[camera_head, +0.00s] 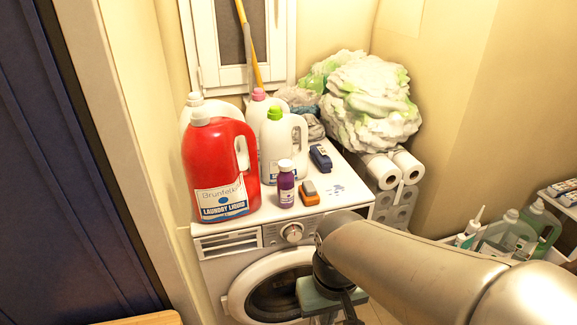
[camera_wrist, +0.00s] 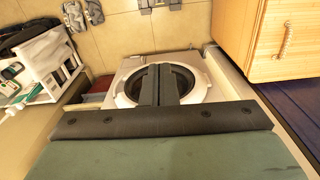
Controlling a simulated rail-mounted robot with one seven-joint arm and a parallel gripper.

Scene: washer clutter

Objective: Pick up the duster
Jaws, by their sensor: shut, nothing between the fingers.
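On top of the white washer (camera_head: 231,243) lie two small block-like items. One is dark blue (camera_head: 320,157), and the other is orange with a dark grey part (camera_head: 309,193). Either could be the duster; I cannot tell which. A yellow-handled pole (camera_head: 248,42) leans at the back by the window, its lower end hidden by bottles. My gripper (camera_wrist: 160,68) is shut and empty in the wrist view, its fingers in front of the washer's round door (camera_wrist: 192,99). In the head view it hangs low in front of the washer, below the washer top, partly cut off.
A red laundry bottle (camera_head: 208,165), white bottles (camera_head: 275,150) and a purple bottle (camera_head: 286,188) crowd the washer's left side. A bulky plastic bag (camera_head: 370,100) sits behind right, above paper rolls (camera_head: 385,170). A wooden cabinet (camera_wrist: 283,45) and a white shelf (camera_wrist: 45,60) flank the washer.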

